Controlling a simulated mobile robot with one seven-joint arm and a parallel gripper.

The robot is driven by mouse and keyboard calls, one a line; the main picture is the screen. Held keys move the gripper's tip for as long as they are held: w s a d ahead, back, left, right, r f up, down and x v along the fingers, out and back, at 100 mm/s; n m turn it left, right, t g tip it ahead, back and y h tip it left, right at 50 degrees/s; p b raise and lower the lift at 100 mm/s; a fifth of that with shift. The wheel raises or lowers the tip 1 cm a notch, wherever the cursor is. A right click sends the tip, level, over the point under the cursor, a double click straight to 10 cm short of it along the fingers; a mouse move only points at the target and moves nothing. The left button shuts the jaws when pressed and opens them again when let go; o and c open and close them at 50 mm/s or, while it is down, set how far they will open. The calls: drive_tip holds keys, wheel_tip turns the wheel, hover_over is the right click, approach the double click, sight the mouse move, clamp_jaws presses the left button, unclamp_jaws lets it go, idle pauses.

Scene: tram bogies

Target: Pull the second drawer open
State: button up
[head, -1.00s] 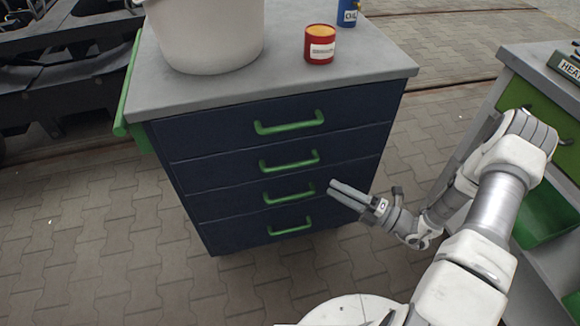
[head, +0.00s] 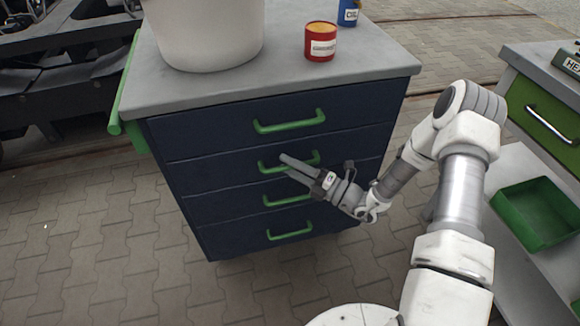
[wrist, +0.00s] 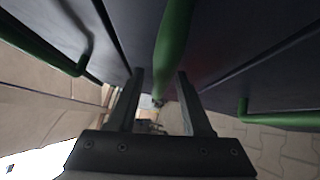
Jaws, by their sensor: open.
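The second drawer (head: 205,177) from the top is a dark blue front in the cabinet, and it looks shut. Its green bar handle (head: 316,158) is partly covered by my gripper (head: 286,164) in the head view. In the wrist view, this handle (wrist: 173,40) runs down the middle, lined up between the two fingers of my gripper (wrist: 161,73). The fingers are apart, one on each side of the bar, and not closed on it. I cannot tell whether either finger touches it.
The top drawer handle (head: 290,121) is above, with two lower handles beneath. A white bucket (head: 205,35), a red tin (head: 320,42) and a blue can (head: 348,12) stand on the cabinet top. A second bench with a green bin (head: 535,213) is at right.

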clamp_jaws()
idle(1.4)
